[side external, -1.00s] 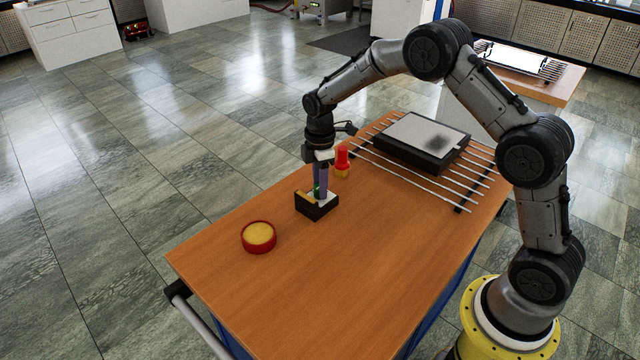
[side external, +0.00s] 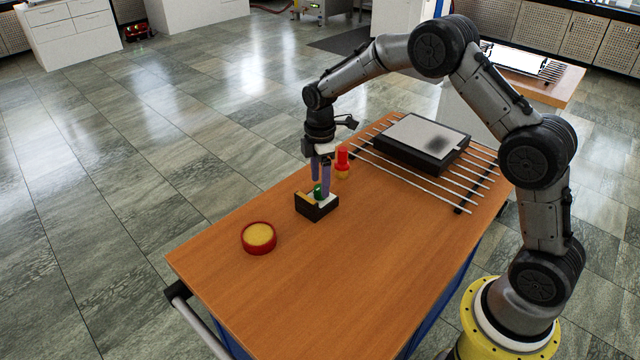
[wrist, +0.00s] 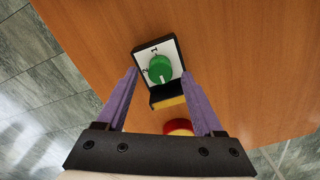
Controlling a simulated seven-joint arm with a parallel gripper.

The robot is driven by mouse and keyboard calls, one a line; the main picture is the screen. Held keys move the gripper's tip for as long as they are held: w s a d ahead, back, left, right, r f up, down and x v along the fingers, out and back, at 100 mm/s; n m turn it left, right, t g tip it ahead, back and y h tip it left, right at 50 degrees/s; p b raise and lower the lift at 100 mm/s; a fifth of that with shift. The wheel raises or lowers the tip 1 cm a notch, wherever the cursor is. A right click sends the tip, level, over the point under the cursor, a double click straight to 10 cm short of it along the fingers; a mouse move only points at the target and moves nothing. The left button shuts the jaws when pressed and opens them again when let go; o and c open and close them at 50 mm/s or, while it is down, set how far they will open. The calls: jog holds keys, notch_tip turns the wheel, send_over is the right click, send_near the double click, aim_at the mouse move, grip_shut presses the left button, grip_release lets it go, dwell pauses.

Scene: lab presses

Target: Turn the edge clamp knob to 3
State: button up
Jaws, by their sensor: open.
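The edge clamp is a small black box (side external: 317,209) on the wooden table with a green knob (side external: 318,191) on its white face. In the wrist view the green knob (wrist: 160,67) has a white pointer mark toward the bottom of the picture.
A red-and-yellow upright piece (side external: 342,160) stands close behind my gripper. A round red dish-like thing with a yellow top (side external: 258,237) is at the left. A black press with a grey plate (side external: 424,138) sits on metal rods at the back. The table's front is clear.

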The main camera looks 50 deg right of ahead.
notch_tip(320, 180, up, 12)
dwell(0.4)
jog(key=shift+r, duration=0.15)
notch_tip(320, 180, up, 4)
jog(key=r+t, duration=0.1)
send_over(320, 187)
jog(key=s+a+r+m+t, duration=0.2)
jog(key=s+a+r+t, duration=0.1)
jog(key=s+r, duration=1)
jog(key=s+f+m, duration=0.5)
jog(key=s, duration=0.5)
jog(key=s+f+m+t, duration=0.1)
jog(key=s+f+m, duration=0.4)
jog(key=s, duration=0.4)
jog(key=shift+s+a+f+m+t, duration=0.3)
jog(key=shift+s+a+f+m, duration=0.1)
jog(key=shift+f, duration=0.15)
